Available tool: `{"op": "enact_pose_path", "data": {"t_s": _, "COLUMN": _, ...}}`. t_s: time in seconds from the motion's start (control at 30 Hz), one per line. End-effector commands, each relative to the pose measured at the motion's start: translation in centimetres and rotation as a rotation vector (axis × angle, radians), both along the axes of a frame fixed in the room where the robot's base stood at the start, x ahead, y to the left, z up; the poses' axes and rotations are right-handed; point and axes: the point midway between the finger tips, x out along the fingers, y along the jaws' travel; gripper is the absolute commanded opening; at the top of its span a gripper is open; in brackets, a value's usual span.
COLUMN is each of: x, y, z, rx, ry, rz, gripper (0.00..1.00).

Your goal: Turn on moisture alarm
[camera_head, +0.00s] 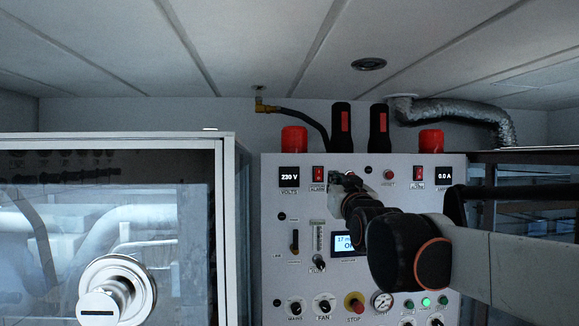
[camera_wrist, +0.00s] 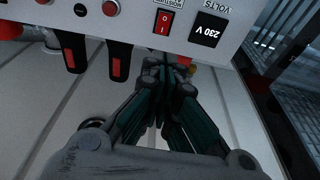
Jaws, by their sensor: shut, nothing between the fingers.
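The moisture alarm switch is a red rocker (camera_head: 318,173) at the upper left of the grey panel (camera_head: 272,225), right of the 230 V display. In the wrist view the rocker (camera_wrist: 165,21) appears upside down, with I and O marks and a partly visible "MOISTURE" label. I cannot tell which side is pressed. My gripper (camera_head: 342,182) is shut and empty, just right of and slightly below the switch in the head view. In the wrist view its closed fingertips (camera_wrist: 166,72) lie near the panel's edge, apart from the rocker in the picture. Contact with the panel cannot be told.
A second red rocker (camera_head: 418,173) sits at the upper right beside the 0.0 A display (camera_head: 444,173). Red beacons (camera_head: 294,139) and black red-striped handles (camera_head: 341,127) stand above the panel. A glass-fronted cabinet (camera_head: 228,190) is at left. My arm covers the panel's middle right.

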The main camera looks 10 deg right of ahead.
Motion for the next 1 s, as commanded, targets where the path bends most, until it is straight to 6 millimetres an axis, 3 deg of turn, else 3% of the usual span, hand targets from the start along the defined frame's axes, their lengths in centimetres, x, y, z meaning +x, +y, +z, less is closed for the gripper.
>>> {"op": "enact_pose_path", "data": {"t_s": 0.37, "x": 1.3, "y": 0.0, "z": 0.3, "rx": 0.000, "ry": 0.001, "rz": 0.000, "gripper": 0.00}}
{"op": "enact_pose_path", "data": {"t_s": 1.0, "x": 11.4, "y": 0.0, "z": 2.5, "rx": -0.001, "ry": 0.001, "rz": 0.000, "gripper": 0.00}}
